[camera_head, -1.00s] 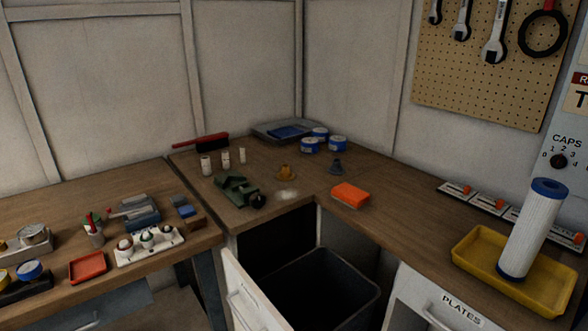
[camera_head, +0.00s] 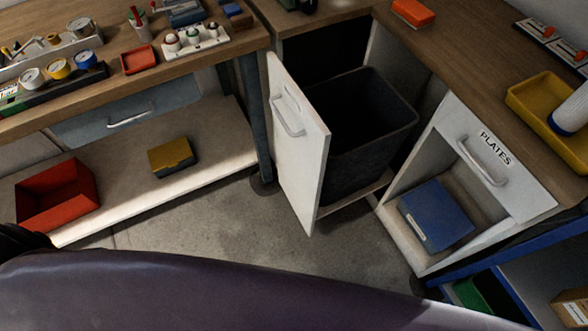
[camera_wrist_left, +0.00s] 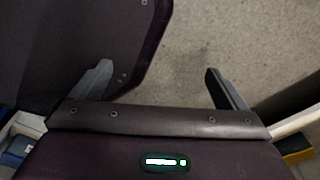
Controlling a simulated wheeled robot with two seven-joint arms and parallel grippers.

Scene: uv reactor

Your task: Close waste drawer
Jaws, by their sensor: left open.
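The waste drawer stands pulled out in the corner of the bench. It has a white front panel (camera_head: 298,150) with a pale handle (camera_head: 287,112) and carries a dark grey bin (camera_head: 370,135) behind the panel. The bin looks empty, though its inside is dark. My left gripper (camera_wrist_left: 160,85) shows in the left wrist view, its two fingers wide apart with only grey floor between them. It is not touching the drawer in that view. The head view does not show the left gripper's fingers. My right gripper is in neither view.
The plates drawer (camera_head: 490,150) is to the right, above an open shelf with a blue box (camera_head: 436,215). A red box (camera_head: 57,195) and a yellow box (camera_head: 172,156) lie on the low left shelf. Bare floor (camera_head: 220,220) lies in front of the waste drawer.

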